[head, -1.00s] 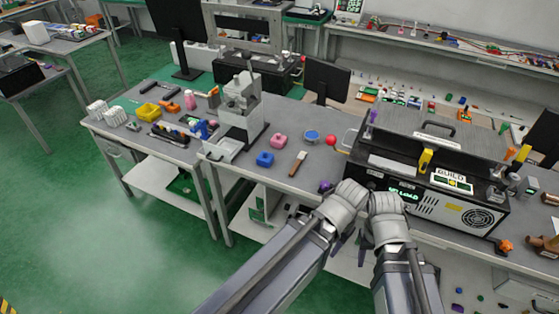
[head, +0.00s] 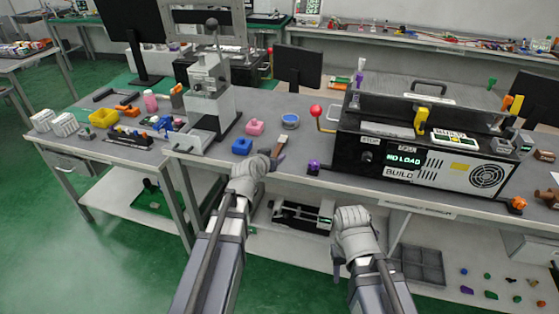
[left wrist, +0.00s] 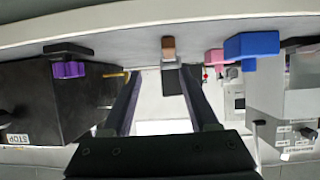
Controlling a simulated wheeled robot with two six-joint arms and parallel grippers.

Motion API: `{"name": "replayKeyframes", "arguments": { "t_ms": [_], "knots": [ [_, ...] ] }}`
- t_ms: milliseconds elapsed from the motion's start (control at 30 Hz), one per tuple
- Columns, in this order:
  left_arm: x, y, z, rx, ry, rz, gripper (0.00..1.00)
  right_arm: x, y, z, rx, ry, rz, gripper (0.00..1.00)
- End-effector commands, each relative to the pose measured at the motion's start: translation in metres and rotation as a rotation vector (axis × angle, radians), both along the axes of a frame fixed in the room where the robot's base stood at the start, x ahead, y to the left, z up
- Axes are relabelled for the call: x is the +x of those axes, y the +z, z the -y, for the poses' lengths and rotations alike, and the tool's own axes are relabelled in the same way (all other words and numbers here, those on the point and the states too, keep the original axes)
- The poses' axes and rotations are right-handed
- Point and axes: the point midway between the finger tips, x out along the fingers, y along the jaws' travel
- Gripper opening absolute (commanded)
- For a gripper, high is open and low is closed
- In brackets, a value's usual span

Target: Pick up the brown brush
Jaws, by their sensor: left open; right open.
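The brown brush (head: 281,141) lies on the grey workbench, near its front edge, partly hidden by my left gripper in the head view. My left gripper (head: 275,160) is at the bench's front edge, just in front of the brush. In the left wrist view, the brush's brown handle (left wrist: 168,47) shows ahead, between the lines of my open, empty fingers (left wrist: 160,76). I cannot tell the exact gap to it. My right gripper (head: 338,268) hangs lower, in front of the bench and away from the brush; its fingers are hardly visible.
A lever press (head: 210,95) stands to the left. A black machine box (head: 365,150), a red-knobbed lever (head: 316,111) and a purple knob (head: 313,167) are to the right.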

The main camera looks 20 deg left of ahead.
Motion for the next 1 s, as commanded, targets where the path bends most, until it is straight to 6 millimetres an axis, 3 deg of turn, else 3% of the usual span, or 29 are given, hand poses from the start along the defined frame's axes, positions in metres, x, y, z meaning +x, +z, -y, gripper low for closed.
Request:
{"name": "replayKeyframes", "arguments": {
  "t_ms": [167, 533, 700, 1000],
  "knots": [
    [0.007, 0.002, -0.017, 0.003, 0.034, 0.052, 0.6, 0.0, -0.009, 0.0, 0.0, 0.0, 0.0, 0.47],
    [0.031, -0.009, -0.016, 0.003, 0.034, 0.053, 0.6, 0.0, -0.02, 0.0, 0.0, 0.0, 0.0, 0.47],
    [0.032, -0.01, -0.016, 0.003, 0.034, 0.052, 0.6, 0.0, -0.021, 0.0, 0.0, 0.0, 0.0, 0.47],
    [0.059, -0.038, -0.01, 0.003, 0.033, 0.052, 0.6, 0.0, -0.049, 0.0, 0.0, 0.0, 0.0, 0.47]
  ]
}}
